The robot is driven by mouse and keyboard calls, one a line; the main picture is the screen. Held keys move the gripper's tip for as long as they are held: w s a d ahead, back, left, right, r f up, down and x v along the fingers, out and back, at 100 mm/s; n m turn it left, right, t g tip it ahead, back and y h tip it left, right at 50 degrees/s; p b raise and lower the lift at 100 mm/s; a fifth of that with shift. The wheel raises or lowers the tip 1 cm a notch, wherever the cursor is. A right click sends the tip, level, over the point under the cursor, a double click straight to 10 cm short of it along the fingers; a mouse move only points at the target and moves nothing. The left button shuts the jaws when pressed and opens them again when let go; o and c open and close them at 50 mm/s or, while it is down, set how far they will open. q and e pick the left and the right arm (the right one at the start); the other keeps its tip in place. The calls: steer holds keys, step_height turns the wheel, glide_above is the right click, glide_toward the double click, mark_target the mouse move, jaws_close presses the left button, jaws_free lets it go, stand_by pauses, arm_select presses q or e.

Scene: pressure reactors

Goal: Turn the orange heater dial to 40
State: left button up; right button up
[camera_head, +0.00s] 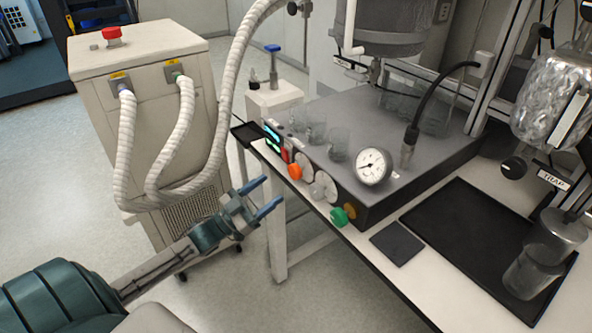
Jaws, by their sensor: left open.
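The orange heater dial (295,171) sits on the front panel of the grey reactor base (400,120), near its left end. A pale round scale plate shows behind it; its numbers are too small to read. My left gripper (269,196) is open and empty, in front of the panel and lower left of the orange dial, apart from it. Its two blue fingers point toward the panel. My right gripper is not in view.
A grey knob (318,190) and a green knob (340,216) sit right of the orange dial. A pressure gauge (373,167) stands above them. A white chiller (140,60) with thick hoses stands at left. A black tray (470,225) lies at right.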

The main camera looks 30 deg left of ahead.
mark_target(292, 173)
arm_select(q)
steer(key=p+x, duration=0.1)
steer(key=x, duration=0.6)
steer(key=shift+w+d, duration=0.1)
steer(key=shift+w, duration=0.15)
steer(key=shift+w+d+r, duration=0.2)
steer(key=shift+w+d, duration=0.1)
steer(key=shift+w, duration=0.3)
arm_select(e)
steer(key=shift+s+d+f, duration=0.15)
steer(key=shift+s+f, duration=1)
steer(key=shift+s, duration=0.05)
arm_select(q)
steer(key=shift+c, duration=0.2)
steer(key=c, duration=0.9)
